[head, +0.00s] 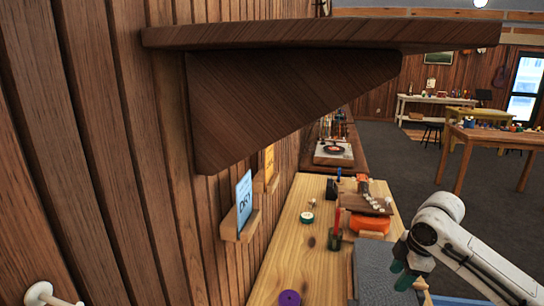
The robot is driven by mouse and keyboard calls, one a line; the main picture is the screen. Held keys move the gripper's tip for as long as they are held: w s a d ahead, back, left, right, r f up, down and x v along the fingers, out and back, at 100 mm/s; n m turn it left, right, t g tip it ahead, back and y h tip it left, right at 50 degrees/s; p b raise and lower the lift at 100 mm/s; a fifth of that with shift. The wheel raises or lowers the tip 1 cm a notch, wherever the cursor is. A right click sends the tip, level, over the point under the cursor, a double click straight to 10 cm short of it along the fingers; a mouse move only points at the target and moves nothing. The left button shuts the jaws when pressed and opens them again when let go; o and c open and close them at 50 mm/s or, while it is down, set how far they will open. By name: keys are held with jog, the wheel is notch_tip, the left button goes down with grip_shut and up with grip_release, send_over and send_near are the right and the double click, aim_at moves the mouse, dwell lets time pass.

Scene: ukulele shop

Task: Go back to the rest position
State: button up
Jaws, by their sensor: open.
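My white arm comes in from the lower right. Its dark end, my gripper (402,273), points down over the right side of the wooden workbench (278,262), above a grey mat (372,278). Its greenish fingertips are apart, and I see nothing held between them. What lies directly below the fingertips is partly hidden by the arm.
A wooden wall shelf (320,34) with a bracket (270,95) juts out overhead. A blue card (244,203) stands in a wall holder. On the bench are a purple roll (289,298), a green roll (307,217) and an orange object (370,222). Open floor (480,215) lies right.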

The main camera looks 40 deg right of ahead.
jog(key=w+a+m+t+y, duration=0.1)
jog(key=w+a+t, duration=0.1)
jog(key=w+a, duration=0.7)
jog(key=w+a+m+t+y, duration=0.15)
jog(key=w+a, duration=0.45)
jog(key=a, duration=0.7)
jog(key=s+a+f+m+b, duration=0.1)
jog(key=s+a+f, duration=0.2)
jog(key=a, duration=0.2)
jog(key=s+a+f+m, duration=0.2)
jog(key=s+a+f, duration=0.15)
jog(key=a, duration=0.25)
jog(key=s+f+m+g, duration=0.1)
jog(key=s+f, duration=0.2)
jog(key=s, duration=0.1)
jog(key=s+a+f+g, duration=0.1)
jog(key=s+f, duration=0.2)
jog(key=s, duration=0.2)
jog(key=s+a+f+m+g, duration=0.1)
jog(key=s+f, duration=0.2)
jog(key=s, duration=0.1)
jog(key=shift+s+a+f+m+h, duration=0.1)
jog(key=shift+s+f+m+h, duration=0.15)
jog(key=shift+s+f+m, duration=0.1)
jog(key=s+d+f+m+g+h, duration=0.1)
jog(key=s+d, duration=0.3)
jog(key=s, duration=0.5)
jog(key=shift+s+f+g+h, duration=0.15)
jog(key=shift+f+g+h, duration=0.4)
jog(key=shift+f+h, duration=0.1)
